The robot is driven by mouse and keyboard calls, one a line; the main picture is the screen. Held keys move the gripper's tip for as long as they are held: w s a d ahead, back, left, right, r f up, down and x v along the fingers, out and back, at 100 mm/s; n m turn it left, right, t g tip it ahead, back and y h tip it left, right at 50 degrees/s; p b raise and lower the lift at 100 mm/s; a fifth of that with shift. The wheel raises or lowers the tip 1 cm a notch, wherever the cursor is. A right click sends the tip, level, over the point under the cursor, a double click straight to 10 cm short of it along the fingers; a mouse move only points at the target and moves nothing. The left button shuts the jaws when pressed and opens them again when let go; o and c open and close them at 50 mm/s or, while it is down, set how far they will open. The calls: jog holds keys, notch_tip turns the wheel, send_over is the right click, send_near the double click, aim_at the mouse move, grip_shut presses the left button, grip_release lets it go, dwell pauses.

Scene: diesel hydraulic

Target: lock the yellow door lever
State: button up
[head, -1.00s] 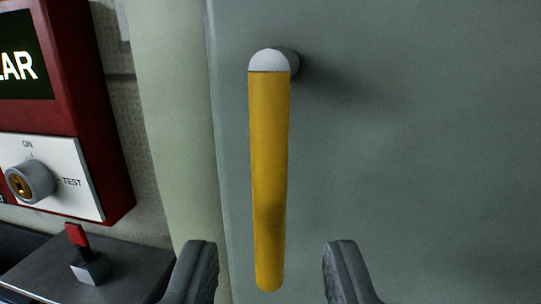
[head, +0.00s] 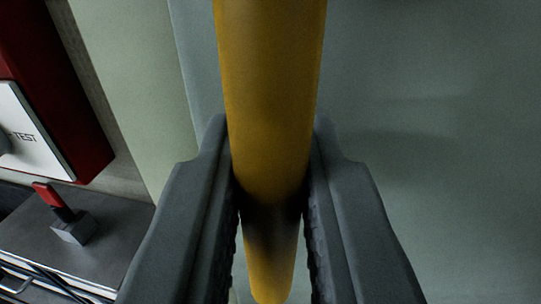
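The yellow door lever (head: 270,90) hangs down through the middle of the view, close in front of me. Its upper end and pivot are out of view above. My gripper (head: 272,165) has one dark grey finger on each side of the lever's lower part. Both fingers lie against it, and the gripper looks shut on it.
The grey-green door surface (head: 440,130) fills the right side and is clear. At left are a red box (head: 75,120) with a white TEST plate (head: 25,140) and a dark console (head: 110,235) with a small red-tipped switch (head: 62,215).

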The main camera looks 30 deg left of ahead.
grip_shut()
jog(key=shift+d, duration=0.1)
jog(key=d+n, duration=0.1)
jog(key=n, duration=0.1)
jog(key=w+d+r+n+h, duration=0.1)
jog(key=n, duration=0.2)
jog(key=d+n+g, duration=0.1)
jog(key=d+n, duration=0.1)
jog(key=n, duration=0.1)
jog(key=shift+w+r+h, duration=0.25)
jog(key=shift+r+h, duration=0.05)
jog(key=shift+r, duration=0.1)
jog(key=n, duration=0.1)
jog(key=d+r+n, duration=0.1)
jog(key=r+n+h, duration=0.1)
jog(key=n, duration=0.1)
jog(key=shift+w+d, duration=0.15)
jog(key=shift+w, duration=0.1)
jog(key=shift+d+r+n+h, duration=0.1)
jog(key=shift+r+n+h, duration=0.2)
jog(key=shift+r+n, duration=0.5)
jog(key=shift+d+r+n+h, duration=0.1)
jog(key=shift+r+n+h, duration=0.3)
jog(key=shift+n, duration=0.7)
jog(key=shift+r, duration=0.1)
